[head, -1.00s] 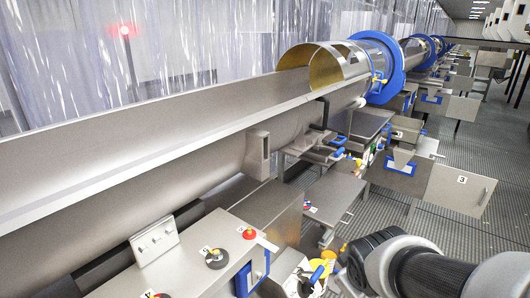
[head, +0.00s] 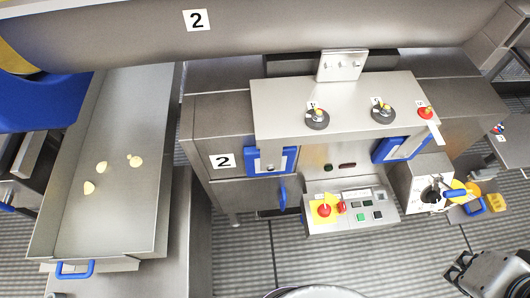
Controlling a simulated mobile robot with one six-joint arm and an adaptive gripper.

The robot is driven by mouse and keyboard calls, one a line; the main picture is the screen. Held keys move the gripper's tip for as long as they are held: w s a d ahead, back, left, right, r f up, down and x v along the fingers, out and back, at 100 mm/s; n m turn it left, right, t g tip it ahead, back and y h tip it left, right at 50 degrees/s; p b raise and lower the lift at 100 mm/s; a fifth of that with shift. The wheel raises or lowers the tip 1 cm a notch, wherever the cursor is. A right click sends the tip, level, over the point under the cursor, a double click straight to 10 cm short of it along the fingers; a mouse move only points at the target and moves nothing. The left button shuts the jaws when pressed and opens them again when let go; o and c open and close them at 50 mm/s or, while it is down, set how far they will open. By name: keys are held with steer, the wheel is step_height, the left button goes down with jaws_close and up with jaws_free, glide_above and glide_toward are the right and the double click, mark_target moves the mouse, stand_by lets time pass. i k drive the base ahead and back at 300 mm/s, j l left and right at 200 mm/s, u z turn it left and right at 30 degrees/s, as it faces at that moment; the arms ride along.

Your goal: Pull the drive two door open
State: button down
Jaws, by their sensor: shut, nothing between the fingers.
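The grey metal drive cabinet marked 2 (head: 222,161) stands in the middle of the head view, below the large pipe. A vertical blue handle (head: 283,193) is on its front, and the door (head: 245,194) looks flush with the cabinet. My gripper (head: 456,274) is at the lower right, low over the floor, well to the right of the blue handle and apart from it. It is shut and empty. Part of it is cut off by the bottom edge.
A control panel (head: 352,210) with a red emergency button and green buttons juts out right of the handle. A long tray (head: 112,185) holding several pale pieces is at left. Open floor (head: 345,262) lies in front.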

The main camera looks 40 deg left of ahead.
mark_target(273, 191)
steer(key=u, duration=2)
steer(key=k+j+z, duration=0.15)
steer(key=j, duration=0.25)
steer(key=k+j+z, duration=0.1)
steer(key=j, duration=0.25)
steer(key=j+z, duration=0.1)
steer(key=k+j, duration=0.05)
